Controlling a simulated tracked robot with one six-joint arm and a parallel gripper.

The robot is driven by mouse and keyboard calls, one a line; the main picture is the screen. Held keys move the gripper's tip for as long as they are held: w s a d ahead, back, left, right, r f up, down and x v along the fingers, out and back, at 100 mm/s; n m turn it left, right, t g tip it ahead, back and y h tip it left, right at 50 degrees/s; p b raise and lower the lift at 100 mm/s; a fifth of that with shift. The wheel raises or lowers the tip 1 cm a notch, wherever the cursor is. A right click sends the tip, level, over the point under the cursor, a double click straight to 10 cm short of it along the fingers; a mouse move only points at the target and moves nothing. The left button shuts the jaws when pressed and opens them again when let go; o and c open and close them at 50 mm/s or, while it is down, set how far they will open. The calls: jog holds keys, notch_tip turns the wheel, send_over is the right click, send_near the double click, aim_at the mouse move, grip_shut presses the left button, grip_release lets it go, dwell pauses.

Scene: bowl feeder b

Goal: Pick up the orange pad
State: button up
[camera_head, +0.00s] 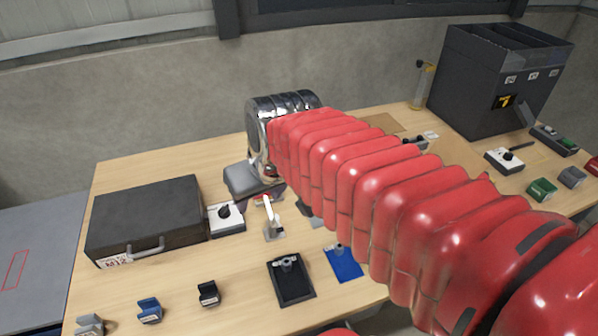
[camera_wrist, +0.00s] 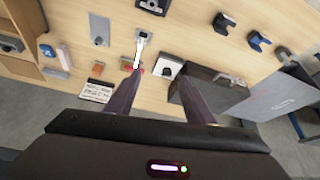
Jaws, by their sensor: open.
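A small orange-brown piece (camera_wrist: 97,69), which looks like the orange pad, lies on the table in the wrist view, just above a white printed card (camera_wrist: 96,91). I cannot make it out in the head view, where my red-sleeved arm covers that part of the table. My gripper (camera_wrist: 160,82) is open and empty, its two dark fingers reaching over the table. The orange piece is left of the left finger, outside the gap. In the head view my gripper is mostly hidden behind the arm.
A white toggle clamp (camera_wrist: 141,45) with red beside its base and a white box with a black knob (camera_wrist: 168,67) stand near the fingertips. A black case (camera_head: 147,218) stands at the table's left. Several clips and a blue plate (camera_head: 343,264) lie in front.

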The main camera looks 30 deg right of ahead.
jog(key=w+d+f+m, duration=0.1)
jog(key=w+d+f, duration=0.4)
jog(key=w+d, duration=0.5)
jog(key=w+d+f+m+g+h, duration=0.1)
jog(key=w+d+f, duration=0.3)
jog(key=w+d, duration=0.5)
jog(key=d, duration=0.5)
jog(key=shift+w+d+f, duration=0.3)
jog(key=shift+w+f, duration=0.1)
jog(key=shift+x, duration=4.35)
jog(key=shift+x, duration=2.55)
jog(key=shift+s+d, duration=0.1)
